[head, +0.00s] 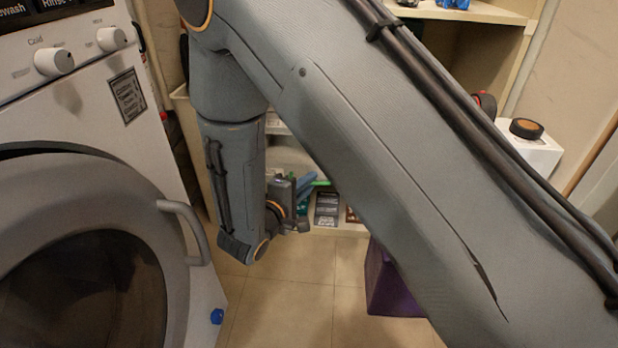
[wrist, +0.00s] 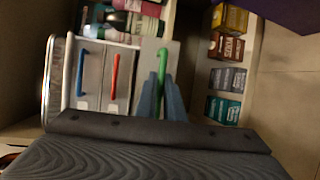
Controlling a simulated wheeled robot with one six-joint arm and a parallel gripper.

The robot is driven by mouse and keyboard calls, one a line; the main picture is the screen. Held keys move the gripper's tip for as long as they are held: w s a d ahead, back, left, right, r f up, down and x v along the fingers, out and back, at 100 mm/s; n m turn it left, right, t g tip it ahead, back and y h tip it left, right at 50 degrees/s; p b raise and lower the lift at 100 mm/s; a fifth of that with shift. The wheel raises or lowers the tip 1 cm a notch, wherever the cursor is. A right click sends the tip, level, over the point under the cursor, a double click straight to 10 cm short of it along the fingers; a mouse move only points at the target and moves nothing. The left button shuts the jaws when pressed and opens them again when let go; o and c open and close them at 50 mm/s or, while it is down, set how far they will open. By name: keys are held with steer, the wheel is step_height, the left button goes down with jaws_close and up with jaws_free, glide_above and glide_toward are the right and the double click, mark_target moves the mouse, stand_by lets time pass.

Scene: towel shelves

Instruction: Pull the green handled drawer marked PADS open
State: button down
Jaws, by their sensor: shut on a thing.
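The green handle (wrist: 161,66) shows upright in the wrist view, on a light grey drawer front (wrist: 148,52) right of two others. My gripper (wrist: 162,82) has its two blue fingers on either side of this handle, shut on it. In the head view my gripper (head: 308,185) is small and partly behind my arm, with a bit of green at its tip. The PADS marking cannot be read. My fingers and wrist hide the lower part of the drawer, and I cannot tell how far it stands out.
A red handle (wrist: 115,75) and a blue handle (wrist: 81,72) are on the drawers to the left. Bottles (wrist: 125,22) stand beyond them, and several small boxes (wrist: 225,78) sit to the right. A washing machine (head: 90,190) and a purple bin (head: 388,285) flank clear tiled floor (head: 290,310).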

steer(key=c, duration=1.9)
jaws_free()
steer(key=shift+o, duration=0.2)
steer(key=shift+r, duration=0.1)
